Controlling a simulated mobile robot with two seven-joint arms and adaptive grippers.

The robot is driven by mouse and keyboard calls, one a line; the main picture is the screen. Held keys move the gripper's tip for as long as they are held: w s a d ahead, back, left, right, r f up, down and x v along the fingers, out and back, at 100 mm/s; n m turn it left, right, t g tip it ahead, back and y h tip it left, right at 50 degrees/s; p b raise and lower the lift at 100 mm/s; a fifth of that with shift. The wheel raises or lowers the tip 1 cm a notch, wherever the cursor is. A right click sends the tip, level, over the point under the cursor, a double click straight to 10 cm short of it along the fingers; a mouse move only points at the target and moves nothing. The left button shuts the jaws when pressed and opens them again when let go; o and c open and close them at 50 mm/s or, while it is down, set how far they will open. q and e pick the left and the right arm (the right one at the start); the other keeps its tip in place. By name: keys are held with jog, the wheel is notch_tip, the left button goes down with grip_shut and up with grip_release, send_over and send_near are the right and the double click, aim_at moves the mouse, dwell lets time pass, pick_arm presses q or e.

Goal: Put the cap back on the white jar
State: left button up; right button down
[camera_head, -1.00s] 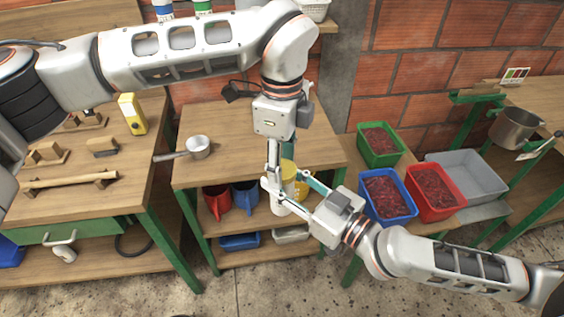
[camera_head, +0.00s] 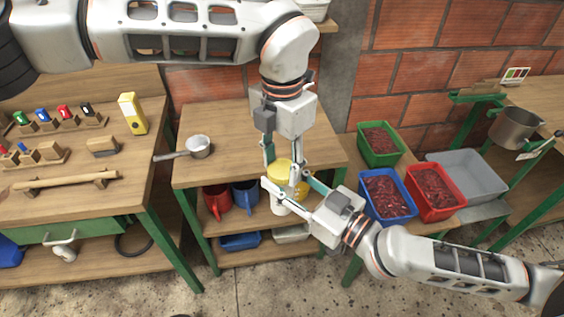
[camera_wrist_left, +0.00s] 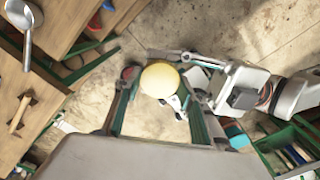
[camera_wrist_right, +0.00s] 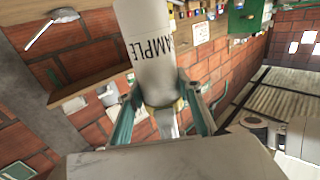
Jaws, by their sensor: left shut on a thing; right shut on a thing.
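The white jar (camera_head: 279,208) is upright in front of the middle table. It also shows in the right wrist view, with dark "SAMPLE" lettering (camera_wrist_right: 152,50). My right gripper (camera_head: 288,187) is shut on the jar, coming from the right. The yellow cap (camera_head: 277,172) is at the jar's top, and its round face shows in the left wrist view (camera_wrist_left: 160,79). My left gripper (camera_head: 282,165) points down from above and is shut on the cap. The fingers hide the seam, so I cannot tell how far the cap is seated.
Green (camera_head: 380,146), blue (camera_head: 388,194) and red (camera_head: 433,192) bins of red fruit are at right. Open floor lies in front.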

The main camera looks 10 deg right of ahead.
pick_arm(q)
jog(key=m, duration=1.5)
jog(key=shift+m, duration=0.3)
jog(key=o, duration=1.3)
notch_tip(320, 180, up, 12)
jog(key=shift+f, duration=0.1)
